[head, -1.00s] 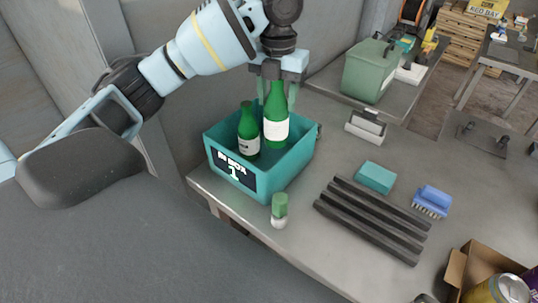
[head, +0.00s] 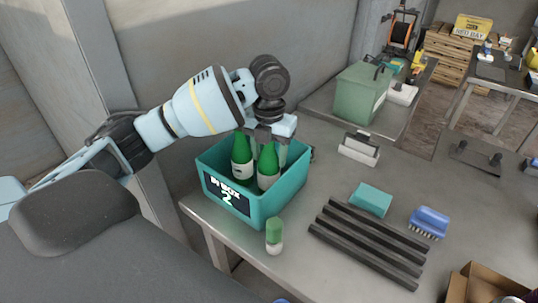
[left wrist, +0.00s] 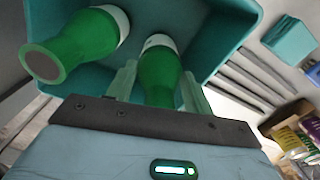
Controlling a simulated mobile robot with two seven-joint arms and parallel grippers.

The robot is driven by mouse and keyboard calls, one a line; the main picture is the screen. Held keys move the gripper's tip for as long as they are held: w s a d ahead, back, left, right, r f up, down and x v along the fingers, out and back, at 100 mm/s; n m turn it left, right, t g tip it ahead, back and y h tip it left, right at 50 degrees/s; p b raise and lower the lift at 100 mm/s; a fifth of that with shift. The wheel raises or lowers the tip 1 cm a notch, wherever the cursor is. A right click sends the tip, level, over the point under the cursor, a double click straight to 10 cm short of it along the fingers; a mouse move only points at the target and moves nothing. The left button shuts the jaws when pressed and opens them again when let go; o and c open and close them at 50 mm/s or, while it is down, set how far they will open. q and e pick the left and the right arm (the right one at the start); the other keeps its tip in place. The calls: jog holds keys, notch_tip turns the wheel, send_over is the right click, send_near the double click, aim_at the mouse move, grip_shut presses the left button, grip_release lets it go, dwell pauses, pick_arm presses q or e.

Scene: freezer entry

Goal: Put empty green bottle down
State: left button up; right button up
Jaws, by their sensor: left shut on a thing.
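The green bottle (head: 268,166) with a white label is upright inside the teal box (head: 281,203). My left gripper (head: 268,148) is shut on its upper part from above. In the left wrist view, the held bottle (left wrist: 158,76) is between my two pale fingers, over the inside of the box (left wrist: 216,28). A second green bottle (head: 241,150) stands in the box to the left of the held one, and it also shows in the left wrist view (left wrist: 82,38). The lower ends of both bottles are partly hidden in the head view. The right gripper is not in view.
Dark bars (head: 368,243), a teal block (head: 371,200) and a blue brush (head: 430,222) lie to the right on the grey table (head: 330,183).

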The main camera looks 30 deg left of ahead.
pick_arm(q)
jog(key=shift+f, duration=0.4)
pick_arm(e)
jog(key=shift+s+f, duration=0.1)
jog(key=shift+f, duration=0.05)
pick_arm(q)
jog(key=shift+f, duration=0.15)
jog(key=o, duration=1.2)
notch_tip(320, 180, up, 12)
jog(key=shift+r+p, duration=0.15)
jog(key=shift+p, duration=0.35)
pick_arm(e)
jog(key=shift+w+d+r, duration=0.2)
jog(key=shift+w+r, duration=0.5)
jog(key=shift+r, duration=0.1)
